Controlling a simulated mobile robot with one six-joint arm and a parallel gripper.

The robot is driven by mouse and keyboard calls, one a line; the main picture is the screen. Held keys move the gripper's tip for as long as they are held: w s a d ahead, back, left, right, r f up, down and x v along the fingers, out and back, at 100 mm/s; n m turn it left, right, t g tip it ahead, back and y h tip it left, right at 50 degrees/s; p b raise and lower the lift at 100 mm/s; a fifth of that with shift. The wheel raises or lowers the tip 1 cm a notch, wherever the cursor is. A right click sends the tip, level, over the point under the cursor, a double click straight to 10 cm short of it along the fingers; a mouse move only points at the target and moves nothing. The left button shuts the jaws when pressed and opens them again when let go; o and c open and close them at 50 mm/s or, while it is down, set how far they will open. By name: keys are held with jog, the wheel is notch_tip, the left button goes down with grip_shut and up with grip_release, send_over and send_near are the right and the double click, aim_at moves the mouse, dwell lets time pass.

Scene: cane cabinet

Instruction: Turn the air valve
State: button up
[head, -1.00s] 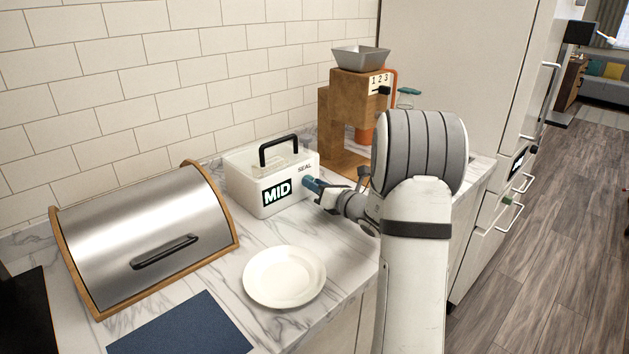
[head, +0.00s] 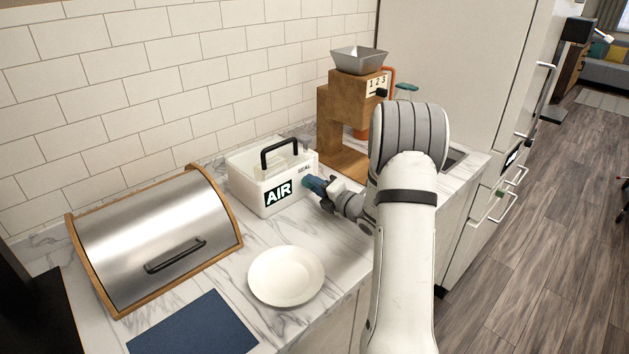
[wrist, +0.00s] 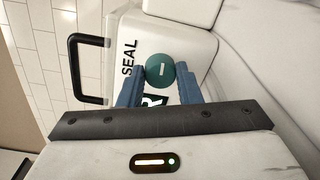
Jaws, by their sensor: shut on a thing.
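The white box (head: 250,188) with a black handle (head: 280,151) stands on the marble counter. Its front label (head: 278,193) reads AIR, and SEAL is printed near the valve. The air valve, a teal round knob (wrist: 160,70) with a short white mark, sits on the box's right side. My gripper (head: 314,184) reaches the knob from the right. In the wrist view the blue fingers (wrist: 160,88) are on both sides of the knob and shut on it. The label is partly hidden behind my gripper there.
A steel bread box (head: 155,240) stands at the left. A white plate (head: 286,276) and a blue mat (head: 193,326) lie in front. A wooden grinder (head: 342,115) with a metal hopper stands close behind my arm. Bare counter lies between plate and white box.

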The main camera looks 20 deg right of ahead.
jog(key=shift+s+f+m+p, duration=0.1)
jog(key=shift+f+m+p, duration=0.2)
jog(key=shift+m, duration=0.3)
jog(key=o, duration=0.7)
jog(key=shift+r, duration=0.1)
jog(key=shift+o, duration=1.4)
jog(key=shift+r, duration=0.15)
jog(key=b+v, duration=0.1)
jog(key=v, duration=0.6)
jog(key=shift+s+d, duration=0.2)
jog(key=shift+s, duration=0.15)
